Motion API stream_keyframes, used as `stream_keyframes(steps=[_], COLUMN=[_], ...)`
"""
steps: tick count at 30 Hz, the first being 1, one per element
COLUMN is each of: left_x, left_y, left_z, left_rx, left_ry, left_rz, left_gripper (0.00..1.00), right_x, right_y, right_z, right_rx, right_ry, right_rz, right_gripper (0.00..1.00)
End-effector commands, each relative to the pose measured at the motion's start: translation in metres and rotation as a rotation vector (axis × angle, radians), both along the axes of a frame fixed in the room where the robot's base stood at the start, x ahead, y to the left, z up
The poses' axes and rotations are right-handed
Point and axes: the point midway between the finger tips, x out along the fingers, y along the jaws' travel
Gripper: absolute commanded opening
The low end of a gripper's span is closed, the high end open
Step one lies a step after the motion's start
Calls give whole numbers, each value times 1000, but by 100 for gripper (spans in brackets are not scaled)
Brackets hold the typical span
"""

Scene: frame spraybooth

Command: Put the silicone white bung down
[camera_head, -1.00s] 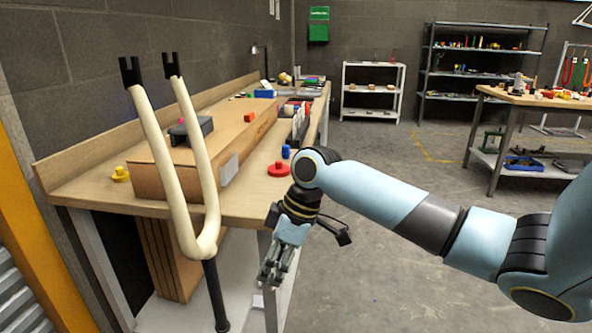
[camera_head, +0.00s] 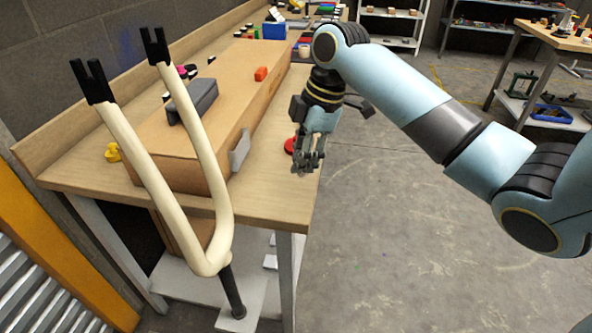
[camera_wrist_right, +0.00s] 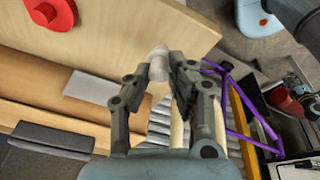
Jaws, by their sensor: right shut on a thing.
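The white bung (camera_wrist_right: 158,66) is between the fingertips of my right gripper (camera_wrist_right: 160,74) in the right wrist view. The gripper is shut on it. In the head view my right gripper (camera_head: 310,160) points down by the right edge of the wooden bench (camera_head: 270,185), next to a red disc (camera_head: 289,146). The bung cannot be made out there. In the wrist view the bung overlaps the bench edge; its height above the bench top is unclear. My left gripper is not in view.
A cream fork (camera_head: 215,180) on a black post stands before the bench. A long cardboard-coloured box (camera_head: 210,125) carries a grey case (camera_head: 193,100) and an orange block (camera_head: 261,73). A yellow knob (camera_head: 113,152) is at the left. Bare bench top lies right of the box.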

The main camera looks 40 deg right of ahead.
Motion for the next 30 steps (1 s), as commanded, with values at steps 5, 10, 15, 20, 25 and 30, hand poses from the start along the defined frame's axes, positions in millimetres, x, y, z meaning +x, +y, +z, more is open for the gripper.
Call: stream_keyframes(steps=[5,10,15,20,25,30], left_x=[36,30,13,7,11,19], left_y=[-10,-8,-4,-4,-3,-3], left_z=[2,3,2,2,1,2], left_rx=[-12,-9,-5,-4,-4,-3], left_ry=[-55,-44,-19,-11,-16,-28], left_rz=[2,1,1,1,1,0], left_gripper=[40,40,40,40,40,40], right_x=[14,13,14,14,14,14], right_y=[2,3,2,2,2,2], right_z=[-10,-36,-49,-49,-52,-52], right_rx=[0,0,-2,-1,-1,-1], right_ry=[1,5,1,-1,0,-1], right_rz=[-1,-1,0,0,0,0], right_gripper=[1,1,1,1,1,40])
